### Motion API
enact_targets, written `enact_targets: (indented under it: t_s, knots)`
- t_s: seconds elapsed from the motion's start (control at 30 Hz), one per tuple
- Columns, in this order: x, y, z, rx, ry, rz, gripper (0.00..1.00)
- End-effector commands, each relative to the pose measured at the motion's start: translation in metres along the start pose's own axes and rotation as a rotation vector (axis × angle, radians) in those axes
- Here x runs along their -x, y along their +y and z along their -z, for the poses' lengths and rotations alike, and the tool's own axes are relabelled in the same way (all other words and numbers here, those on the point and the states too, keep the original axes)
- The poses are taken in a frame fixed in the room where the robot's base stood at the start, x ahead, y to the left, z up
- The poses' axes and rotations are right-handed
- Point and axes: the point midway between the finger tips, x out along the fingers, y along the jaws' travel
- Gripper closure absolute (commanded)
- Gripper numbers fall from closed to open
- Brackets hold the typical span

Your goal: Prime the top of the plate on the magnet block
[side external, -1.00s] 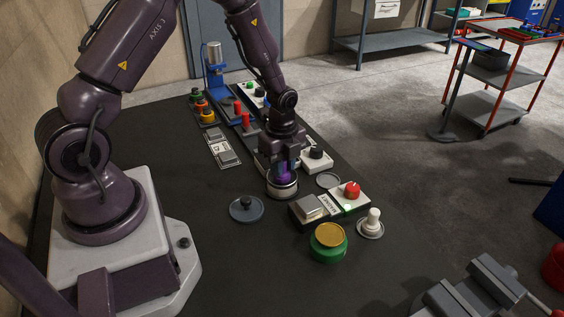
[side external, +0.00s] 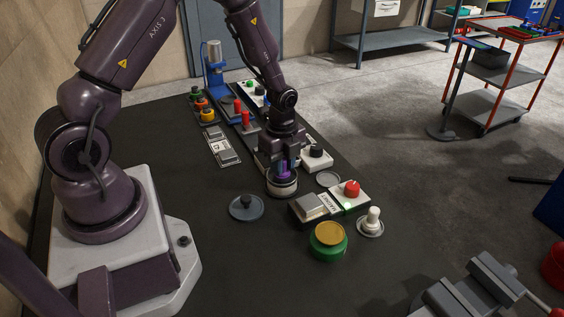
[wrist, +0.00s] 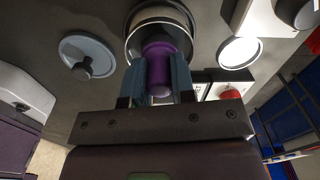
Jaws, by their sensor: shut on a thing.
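My gripper (wrist: 158,75) is shut on a purple handle (wrist: 160,47), which also shows in the side view (side external: 285,173). The handle's lower end is at the mouth of a round pot with a pale rim (side external: 281,186), also in the wrist view (wrist: 132,25); how deep it reaches is hidden. The magnet block (side external: 343,201), with a red knob (side external: 352,188) and a green light, stands to the right of the pot. A grey metal plate (side external: 308,206) lies at its left end.
A grey lid with a dark knob (side external: 246,207) lies left of the pot. A green jar with a tan top (side external: 328,241) and a white knob on a dish (side external: 371,222) stand in front of and beside the block. Several other devices crowd the table behind. The front left is clear.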

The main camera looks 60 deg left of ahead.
Motion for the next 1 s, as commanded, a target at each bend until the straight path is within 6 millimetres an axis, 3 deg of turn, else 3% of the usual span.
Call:
enact_targets:
  t_s: [0.17, 1.0]
  knots:
    - [0.002, 0.000, 0.000, 0.001, 0.001, 0.000, 0.95]
    - [0.067, 0.000, 0.000, 0.000, 0.000, 0.000, 0.95]
